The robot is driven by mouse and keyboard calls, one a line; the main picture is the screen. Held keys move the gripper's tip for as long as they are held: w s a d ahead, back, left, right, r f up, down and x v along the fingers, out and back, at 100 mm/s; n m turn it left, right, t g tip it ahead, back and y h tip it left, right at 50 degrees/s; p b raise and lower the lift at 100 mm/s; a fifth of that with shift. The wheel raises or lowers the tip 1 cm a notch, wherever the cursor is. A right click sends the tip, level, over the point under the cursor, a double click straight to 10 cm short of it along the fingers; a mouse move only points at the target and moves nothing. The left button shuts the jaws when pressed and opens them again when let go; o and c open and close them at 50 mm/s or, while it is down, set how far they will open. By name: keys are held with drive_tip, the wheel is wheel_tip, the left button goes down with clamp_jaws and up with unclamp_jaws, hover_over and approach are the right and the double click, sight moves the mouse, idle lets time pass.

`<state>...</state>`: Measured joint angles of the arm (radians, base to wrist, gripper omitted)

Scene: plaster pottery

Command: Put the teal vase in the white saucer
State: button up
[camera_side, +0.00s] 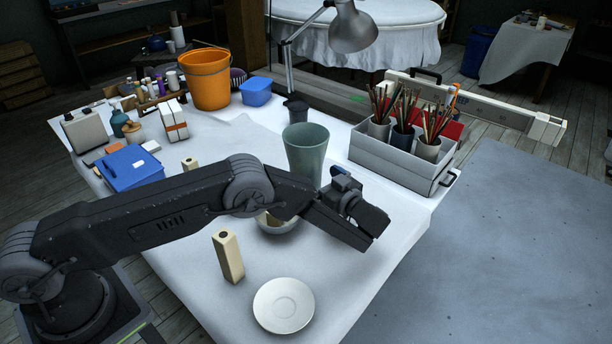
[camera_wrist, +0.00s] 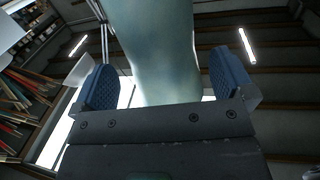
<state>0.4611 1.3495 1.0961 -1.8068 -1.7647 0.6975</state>
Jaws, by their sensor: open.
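The teal vase (camera_side: 306,152), tall and wider at the top, stands upright on the white-covered table behind my arm; its lower part is hidden. In the wrist view the vase (camera_wrist: 168,50) fills the space between my two blue finger pads. My gripper (camera_side: 341,178) is at the vase's right side in the side view, and it also shows in the wrist view (camera_wrist: 165,82). It is open, with a pad on each side of the vase; a gap shows beside the left pad. The white saucer (camera_side: 284,306) lies empty near the table's front edge.
A bowl (camera_side: 279,226) is partly hidden under my arm. A grey crate (camera_side: 398,167) with brush pots stands right. An orange bucket (camera_side: 206,78) and blue box (camera_side: 131,168) are farther left.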

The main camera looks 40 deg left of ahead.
drive_tip(key=a, duration=0.2)
drive_tip(key=w+a, duration=0.1)
drive_tip(key=a, duration=0.2)
drive_tip(key=shift+a+r, duration=0.1)
drive_tip(key=c, duration=1.2)
drive_tip(key=shift+r, duration=0.2)
drive_tip(key=shift+c, duration=1.2)
